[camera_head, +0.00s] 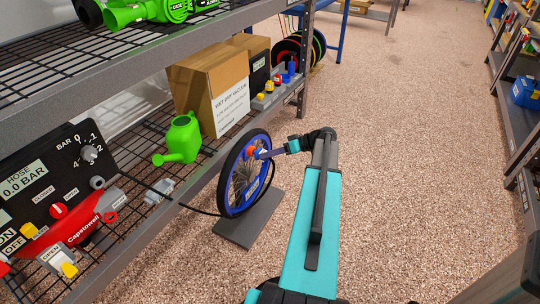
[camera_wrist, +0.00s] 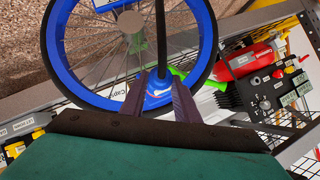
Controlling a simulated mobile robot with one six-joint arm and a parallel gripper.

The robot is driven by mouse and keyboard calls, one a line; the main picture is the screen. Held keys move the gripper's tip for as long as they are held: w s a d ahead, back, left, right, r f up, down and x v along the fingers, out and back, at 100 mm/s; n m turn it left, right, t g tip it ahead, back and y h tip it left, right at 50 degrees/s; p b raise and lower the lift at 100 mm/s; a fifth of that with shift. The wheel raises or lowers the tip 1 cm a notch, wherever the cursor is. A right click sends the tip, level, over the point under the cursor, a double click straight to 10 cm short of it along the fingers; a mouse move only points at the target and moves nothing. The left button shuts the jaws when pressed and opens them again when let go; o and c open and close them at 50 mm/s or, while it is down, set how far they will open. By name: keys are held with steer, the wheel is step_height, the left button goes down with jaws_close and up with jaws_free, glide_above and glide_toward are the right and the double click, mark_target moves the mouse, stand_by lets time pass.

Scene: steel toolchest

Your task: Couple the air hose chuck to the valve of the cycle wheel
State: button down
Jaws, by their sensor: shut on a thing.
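The cycle wheel (camera_head: 222,186), with a black tyre and blue rim, stands upright on a grey base plate (camera_head: 250,226). It fills the upper part of the wrist view (camera_wrist: 57,70). My gripper (camera_head: 264,154) is at the wheel's upper right in the head view. In the wrist view its fingers (camera_wrist: 158,92) straddle a spot in front of the blue rim. The black hose (camera_head: 180,203) runs from the panel to the wheel. The valve cannot be made out, nor whether the chuck touches it.
A black panel (camera_head: 20,150) reading 0.0 BAR stands on the lower wire shelf at left. A red Capsizewell tool (camera_head: 85,222), green watering can (camera_head: 183,140) and cardboard box (camera_head: 200,75) share that shelf. The floor (camera_head: 400,150) right of my arm is clear.

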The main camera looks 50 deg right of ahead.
steer(key=shift+w+a, duration=0.2)
steer(key=shift+w, duration=0.7)
steer(key=c, duration=1.3)
jaws_free()
steer(key=p+v, duration=0.2)
steer(key=v, duration=1.2)
